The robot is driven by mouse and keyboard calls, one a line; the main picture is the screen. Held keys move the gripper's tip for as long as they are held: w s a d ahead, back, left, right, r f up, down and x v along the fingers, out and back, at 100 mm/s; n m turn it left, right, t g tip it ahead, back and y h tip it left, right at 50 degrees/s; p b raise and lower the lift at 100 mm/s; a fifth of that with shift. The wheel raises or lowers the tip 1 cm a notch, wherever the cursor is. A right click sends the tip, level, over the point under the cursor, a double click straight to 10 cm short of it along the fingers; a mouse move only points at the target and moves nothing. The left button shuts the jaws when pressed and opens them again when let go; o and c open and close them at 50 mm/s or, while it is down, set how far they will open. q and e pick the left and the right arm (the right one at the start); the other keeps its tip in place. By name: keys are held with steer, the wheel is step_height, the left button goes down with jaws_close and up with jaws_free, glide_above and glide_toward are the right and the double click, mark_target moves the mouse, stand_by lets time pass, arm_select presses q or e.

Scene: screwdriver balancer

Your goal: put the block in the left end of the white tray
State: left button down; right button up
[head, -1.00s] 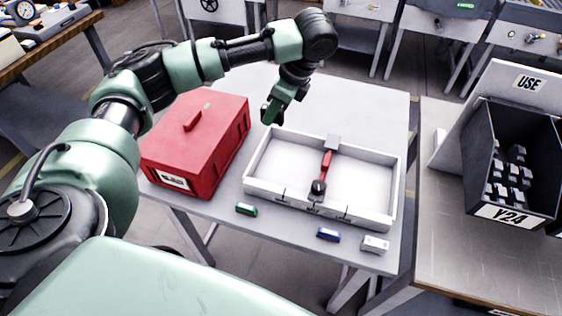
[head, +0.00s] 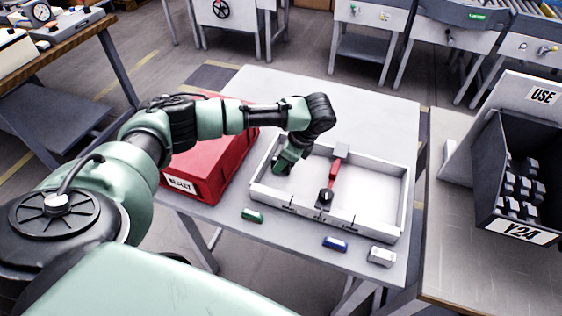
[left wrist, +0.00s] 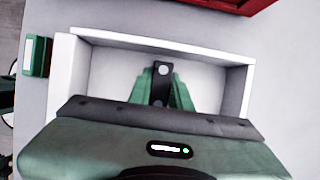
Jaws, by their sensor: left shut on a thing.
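The white tray (head: 362,230) lies on the grey table, and its left end also shows in the left wrist view (left wrist: 240,85). A red screwdriver-like piece (head: 333,172) crosses the tray's middle. My left gripper (head: 280,168) points down inside the left end of the tray. In the left wrist view its green fingers (left wrist: 161,92) are shut on a dark block (left wrist: 161,75) with a pale round spot. The block is hidden in the head view. Whether it touches the tray floor I cannot tell. My right gripper is not in view.
A red reject case (head: 205,165) stands left of the tray, close to my left arm. Green (head: 252,215), blue (head: 334,244) and white (head: 382,257) pieces lie along the table's front. A dark bin (head: 522,170) with several small parts stands at the right.

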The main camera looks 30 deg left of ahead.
arm_select(q)
steer(key=c, duration=1.3)
jaws_free()
steer(key=shift+f, duration=0.1)
steer(key=b+v, duration=0.1)
steer(key=v, duration=1.1)
